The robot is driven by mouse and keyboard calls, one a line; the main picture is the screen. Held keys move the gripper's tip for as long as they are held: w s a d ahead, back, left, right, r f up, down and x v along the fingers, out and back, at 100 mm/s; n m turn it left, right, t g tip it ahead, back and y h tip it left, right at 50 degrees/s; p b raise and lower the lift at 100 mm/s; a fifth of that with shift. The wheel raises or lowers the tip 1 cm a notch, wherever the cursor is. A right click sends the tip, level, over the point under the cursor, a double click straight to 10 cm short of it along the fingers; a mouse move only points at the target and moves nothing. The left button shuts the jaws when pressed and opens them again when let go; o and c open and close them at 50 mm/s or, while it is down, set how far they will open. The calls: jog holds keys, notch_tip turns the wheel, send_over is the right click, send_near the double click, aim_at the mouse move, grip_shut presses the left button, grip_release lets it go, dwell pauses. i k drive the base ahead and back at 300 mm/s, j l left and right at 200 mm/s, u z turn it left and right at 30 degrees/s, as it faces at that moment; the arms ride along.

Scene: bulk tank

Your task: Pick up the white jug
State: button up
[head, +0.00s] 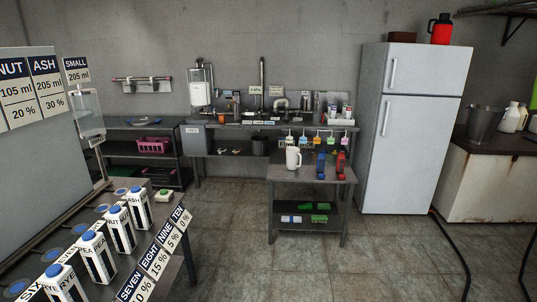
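A white jug (292,159) stands upright on the top of a small grey table (280,176) in the middle of the head view. Its handle seems to be on the right side. A blue item (320,166) and a red item (341,163) stand to its right on the same table. Two whitish bottle-like containers (511,117) stand on the counter at the far right. My gripper is not in this view.
A grey bench (225,126) with equipment runs along the back wall. A white fridge (409,140) stands right of the small table. Milk cartons (98,257) stand on a table at the lower left. The tiled floor (235,240) ahead is clear; a black hose lies at right.

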aim_at(293, 153)
jog(key=i, duration=1.9)
jog(key=i+j, duration=0.1)
jog(key=i, duration=0.4)
jog(key=i+z, duration=0.15)
jog(key=i, duration=0.3)
jog(key=i+j, duration=0.2)
jog(key=i, duration=0.3)
jog(key=i+j+z, duration=0.1)
jog(key=i, duration=0.4)
jog(key=i+j+z, duration=0.2)
jog(key=i+z, duration=0.15)
jog(key=i, duration=0.25)
